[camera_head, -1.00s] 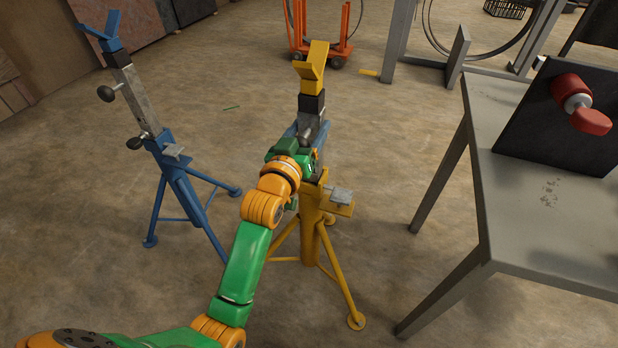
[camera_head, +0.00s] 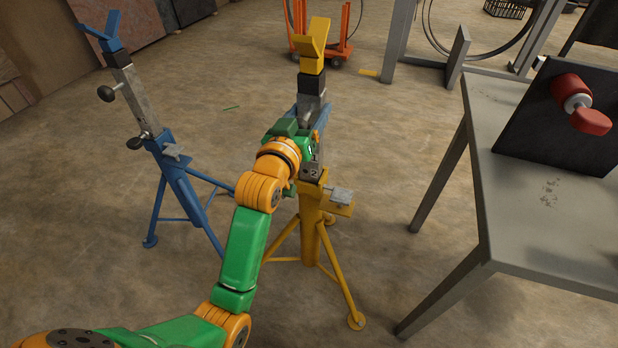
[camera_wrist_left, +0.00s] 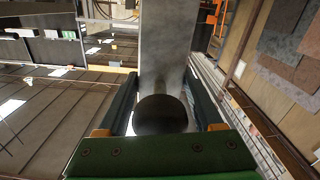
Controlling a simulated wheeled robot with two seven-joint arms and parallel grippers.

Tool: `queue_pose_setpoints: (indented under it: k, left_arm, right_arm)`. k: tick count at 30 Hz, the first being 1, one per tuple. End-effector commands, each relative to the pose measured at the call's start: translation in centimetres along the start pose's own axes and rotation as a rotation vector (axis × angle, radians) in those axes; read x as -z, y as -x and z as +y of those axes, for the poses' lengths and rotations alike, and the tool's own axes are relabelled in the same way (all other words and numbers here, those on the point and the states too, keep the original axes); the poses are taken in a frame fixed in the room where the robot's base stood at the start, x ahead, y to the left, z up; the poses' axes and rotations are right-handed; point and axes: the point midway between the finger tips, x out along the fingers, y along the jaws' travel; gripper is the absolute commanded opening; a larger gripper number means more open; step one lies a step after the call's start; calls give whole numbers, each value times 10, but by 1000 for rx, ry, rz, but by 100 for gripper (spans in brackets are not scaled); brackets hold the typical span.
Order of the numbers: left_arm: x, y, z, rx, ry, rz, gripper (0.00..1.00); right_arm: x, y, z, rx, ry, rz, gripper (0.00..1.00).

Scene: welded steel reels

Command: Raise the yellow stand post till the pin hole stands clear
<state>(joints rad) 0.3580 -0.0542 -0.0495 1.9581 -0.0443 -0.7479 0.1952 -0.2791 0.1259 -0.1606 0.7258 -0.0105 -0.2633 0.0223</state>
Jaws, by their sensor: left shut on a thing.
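The yellow stand (camera_head: 310,215) stands upright in the middle of the head view, with a yellow V-shaped head (camera_head: 313,48) on a black collar. Its grey steel post (camera_head: 312,172) shows between the yellow sleeve and my gripper, with small dark marks; I cannot tell which is the pin hole. My left gripper (camera_head: 310,114) is shut on the post, below the black collar. In the left wrist view its fingers flank the grey post (camera_wrist_left: 166,45), and a dark round knob (camera_wrist_left: 160,115) sits between them near the palm. My right gripper is out of view.
A blue stand (camera_head: 178,185) with black knobs is at the left. A grey steel table (camera_head: 480,190) with a dark upright plate and red part (camera_head: 575,95) is close on the right. An orange trolley (camera_head: 325,45) is behind.

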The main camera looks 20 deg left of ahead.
Motion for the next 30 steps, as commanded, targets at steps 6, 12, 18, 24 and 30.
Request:
queue_pose_setpoints:
  k: [6, 12, 18, 24, 30]
  left_arm:
    - [10, 0, 2, -2, 2, 11, 78]
    - [8, 0, 2, -1, 1, 5, 79]
    - [9, 10, 2, 0, 1, 1, 79]
    - [8, 33, 2, 1, 0, -1, 79]
    - [8, 56, 1, 1, 0, -1, 79]
  right_arm:
    - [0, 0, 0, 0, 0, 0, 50]
    - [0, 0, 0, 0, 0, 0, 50]
    - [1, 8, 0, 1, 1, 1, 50]
    - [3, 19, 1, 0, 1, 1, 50]
    - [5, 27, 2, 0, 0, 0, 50]
